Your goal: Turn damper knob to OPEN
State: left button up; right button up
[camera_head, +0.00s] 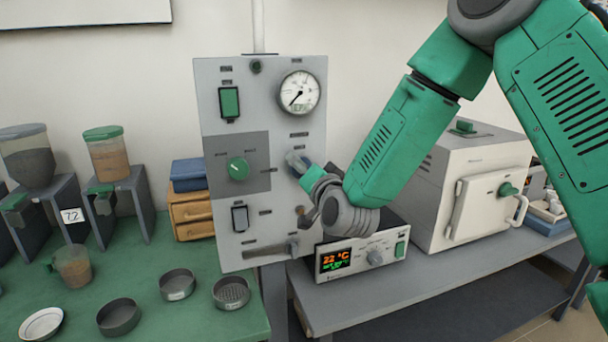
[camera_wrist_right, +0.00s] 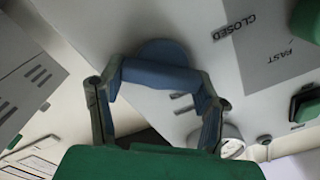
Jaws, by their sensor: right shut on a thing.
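A grey control panel (camera_head: 222,243) stands upright at the middle of the head view. The blue-grey damper knob (camera_head: 293,158) is on its right half, under the gauge. In the right wrist view the knob (camera_wrist_right: 163,49) shows a round base and a crossbar, near a CLOSED label (camera_wrist_right: 238,28). My right gripper (camera_head: 303,168) reaches it from the right. In the wrist view its fingers (camera_wrist_right: 159,78) are shut on the crossbar, one at each side. The OPEN label cannot be read, and the wrist partly hides the panel's right edge. My left gripper is out of view.
A green knob (camera_head: 237,168) and a gauge (camera_head: 299,92) are beside the damper knob. A lever (camera_head: 270,250) is low on the panel. A display unit (camera_head: 345,259) stands under my wrist, and a white furnace (camera_head: 460,165) is to the right.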

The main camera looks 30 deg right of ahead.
jog(key=m+b, duration=0.1)
jog(key=m, duration=0.1)
jog(key=f+m+b, duration=0.1)
jog(key=m, duration=0.1)
jog(key=shift+s+m+b, duration=0.1)
jog(key=shift+m+b, duration=0.2)
jog(key=m+b, duration=0.3)
jog(key=m, duration=0.1)
jog(key=shift+f+m, duration=0.15)
jog(key=shift+m, duration=0.15)
jog(key=shift+d, duration=0.1)
jog(key=o, duration=1.2)
jog(key=shift+c, duration=0.2)
jog(key=shift+s, duration=0.15)
jog(key=v, duration=0.6)
jog(key=shift+s, duration=0.35)
